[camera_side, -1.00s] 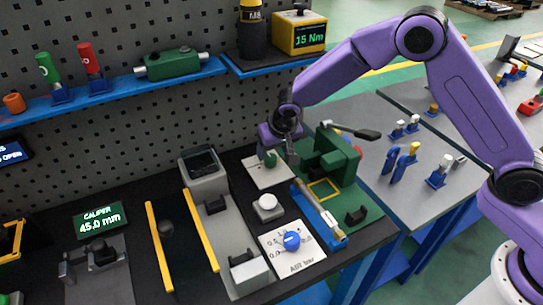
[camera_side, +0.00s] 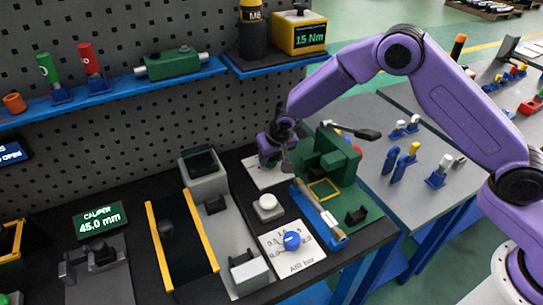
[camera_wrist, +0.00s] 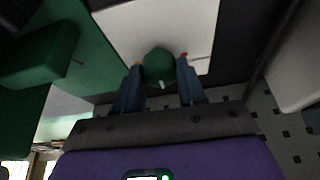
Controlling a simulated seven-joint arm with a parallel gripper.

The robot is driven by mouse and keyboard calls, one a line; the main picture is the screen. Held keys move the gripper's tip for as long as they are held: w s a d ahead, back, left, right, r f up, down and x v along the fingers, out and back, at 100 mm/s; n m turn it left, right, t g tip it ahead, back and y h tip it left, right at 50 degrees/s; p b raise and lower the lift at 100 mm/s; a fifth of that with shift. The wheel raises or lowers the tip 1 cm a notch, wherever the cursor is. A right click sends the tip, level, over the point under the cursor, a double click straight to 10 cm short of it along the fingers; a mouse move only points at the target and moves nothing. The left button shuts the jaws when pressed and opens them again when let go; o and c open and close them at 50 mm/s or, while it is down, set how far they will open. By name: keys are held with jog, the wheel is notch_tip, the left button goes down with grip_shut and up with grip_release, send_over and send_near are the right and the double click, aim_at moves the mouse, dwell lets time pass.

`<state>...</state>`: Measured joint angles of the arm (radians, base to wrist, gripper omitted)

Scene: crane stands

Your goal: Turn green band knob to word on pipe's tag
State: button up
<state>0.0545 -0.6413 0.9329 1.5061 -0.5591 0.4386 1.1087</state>
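A green knob (camera_wrist: 158,66) with a short white mark on its near edge stands on a white plate (camera_wrist: 120,28) in the wrist view. My gripper (camera_wrist: 160,72) is around it, its two dark blue fingers apart, one on each side. Any contact is too close to tell. Small orange and red marks show near the fingertips. In the side view my gripper (camera_side: 278,168) is low over the white plate (camera_side: 256,178) and hides the knob. I can make out no tag with a readable word on a pipe, and no words on the plate.
A green block fixture (camera_side: 335,160) with a dark lever stands close right of my gripper. A blue knob (camera_side: 291,240) on a white "bar" plate and a round white button (camera_side: 268,206) are nearer the front. A pegboard wall (camera_side: 130,140) rises behind.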

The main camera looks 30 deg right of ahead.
jog(key=shift+n, duration=0.4)
jog(key=shift+d+n+g+y, duration=0.15)
jog(key=shift+n+y, duration=0.35)
jog(key=shift+n, duration=0.7)
jog(key=shift+n+g+y, duration=0.15)
jog(key=shift+n+y, duration=0.35)
jog(key=shift+n, duration=1.1)
jog(key=o, duration=1.1)
jog(key=shift+c, duration=0.2)
jog(key=v, duration=1.7)
jog(key=shift+d+r, duration=0.15)
jog(key=shift+d, duration=0.2)
